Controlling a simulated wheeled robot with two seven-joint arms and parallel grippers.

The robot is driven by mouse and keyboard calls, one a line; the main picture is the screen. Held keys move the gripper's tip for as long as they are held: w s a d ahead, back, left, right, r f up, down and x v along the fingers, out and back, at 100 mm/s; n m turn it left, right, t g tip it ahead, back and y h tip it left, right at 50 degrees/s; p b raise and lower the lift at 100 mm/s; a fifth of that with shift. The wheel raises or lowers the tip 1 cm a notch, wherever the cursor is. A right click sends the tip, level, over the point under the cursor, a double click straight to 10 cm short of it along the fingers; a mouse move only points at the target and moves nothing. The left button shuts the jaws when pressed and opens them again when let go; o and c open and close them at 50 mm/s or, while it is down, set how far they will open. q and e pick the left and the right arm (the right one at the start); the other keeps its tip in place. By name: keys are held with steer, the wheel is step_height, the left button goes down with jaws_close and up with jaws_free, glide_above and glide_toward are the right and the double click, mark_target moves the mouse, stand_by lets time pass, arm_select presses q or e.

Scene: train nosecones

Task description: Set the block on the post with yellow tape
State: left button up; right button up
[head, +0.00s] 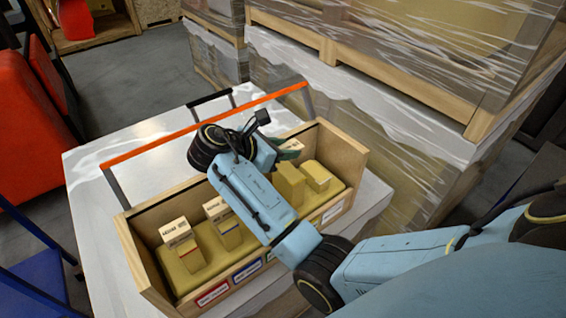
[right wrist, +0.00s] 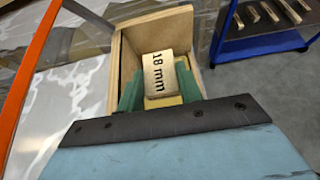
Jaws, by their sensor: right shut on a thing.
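My right gripper (right wrist: 158,92) has green fingers shut on a pale wooden block (right wrist: 158,71) marked "18 mm". In the right wrist view the block is inside the wooden box, above a yellowish surface (right wrist: 163,101); I cannot tell whether it touches. In the head view a green fingertip (head: 292,154) shows at the box's far side, and my arm hides most of the gripper. Bare tan posts (head: 289,184) and (head: 316,176) stand at the box's right. I cannot make out yellow tape. My left gripper is not in view.
The wooden box (head: 352,150) stands on a pale wrapped surface (head: 110,160). Two labelled blocks, one with a red band (head: 179,236) and one with a blue band (head: 221,215), stand at its left. An orange bar (head: 200,128) runs behind. Wrapped pallets (head: 390,50) stand beyond.

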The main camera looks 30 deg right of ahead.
mark_target(283, 174)
steer(key=shift+f, duration=0.75)
step_height(283, 174, down, 3)
steer(key=shift+f+b, duration=0.1)
steer(key=shift+b, duration=0.2)
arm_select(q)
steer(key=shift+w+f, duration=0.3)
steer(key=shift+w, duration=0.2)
arm_select(e)
steer(key=shift+w+f, duration=0.1)
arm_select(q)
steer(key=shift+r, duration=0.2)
arm_select(e)
steer(key=shift+f, duration=0.3)
steer(key=shift+f+p, duration=0.25)
steer(key=shift+p, duration=0.1)
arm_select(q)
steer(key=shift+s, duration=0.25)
arm_select(e)
steer(key=o, duration=1)
steer(key=shift+f, duration=0.1)
steer(key=shift+c, duration=0.2)
